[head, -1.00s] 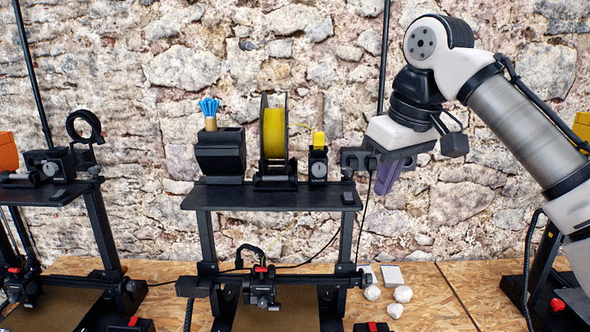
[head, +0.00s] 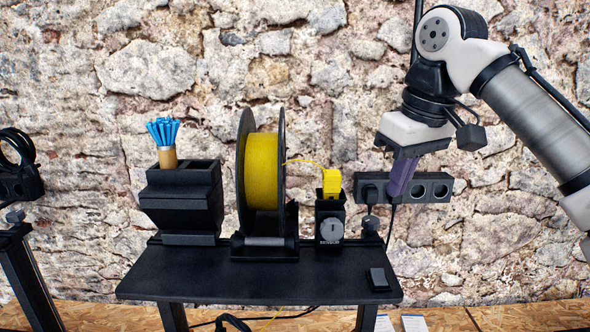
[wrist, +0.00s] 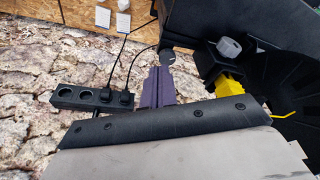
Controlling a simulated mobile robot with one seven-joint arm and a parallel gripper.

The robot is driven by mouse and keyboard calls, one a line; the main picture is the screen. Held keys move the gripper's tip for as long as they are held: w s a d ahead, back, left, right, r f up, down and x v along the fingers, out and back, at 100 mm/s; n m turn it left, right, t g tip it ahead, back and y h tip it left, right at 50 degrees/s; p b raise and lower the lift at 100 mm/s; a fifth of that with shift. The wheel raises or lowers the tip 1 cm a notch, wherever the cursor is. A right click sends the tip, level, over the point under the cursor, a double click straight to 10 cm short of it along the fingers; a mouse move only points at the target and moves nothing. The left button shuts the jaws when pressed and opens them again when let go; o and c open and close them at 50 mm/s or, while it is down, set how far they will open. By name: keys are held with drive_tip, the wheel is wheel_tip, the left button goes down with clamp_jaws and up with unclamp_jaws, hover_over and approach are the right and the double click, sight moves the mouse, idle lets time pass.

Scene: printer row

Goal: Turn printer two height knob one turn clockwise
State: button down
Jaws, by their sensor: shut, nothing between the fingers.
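The middle printer's black top shelf (head: 260,280) carries a pale grey dial (head: 331,230) on a black box, which also shows in the wrist view (wrist: 229,47). To its right, at the shelf's back right, is a small dark round knob (head: 371,224), also in the wrist view (wrist: 168,57). I cannot read which is the height knob. My gripper (head: 396,196) has purple fingers and is shut and empty. It is up and right of the dark knob, apart from it. In the wrist view the fingers (wrist: 158,86) point toward that knob.
A yellow filament spool (head: 262,172) and a black holder (head: 181,200) with blue-tipped sticks stand left of the dial. A black power strip (head: 440,187) on the stone wall is behind my gripper. A small black switch block (head: 379,279) sits at the shelf's front right.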

sight(370, 226)
drive_tip(key=s+b+x, duration=0.1)
drive_tip(key=x, duration=0.5)
drive_tip(key=shift+w+d+f, duration=0.2)
drive_tip(key=shift+d+f, duration=0.15)
drive_tip(key=shift+f, duration=0.2)
drive_tip(key=shift+w+a, duration=0.15)
idle(0.4)
drive_tip(key=shift+s+a+r+p, duration=0.1)
drive_tip(key=shift+s+a+p, duration=0.15)
drive_tip(key=shift+p, duration=0.25)
drive_tip(key=shift+a, duration=0.15)
drive_tip(key=shift+s+a, duration=0.25)
drive_tip(key=shift+a, duration=0.4)
idle(0.3)
drive_tip(key=shift+s, duration=0.35)
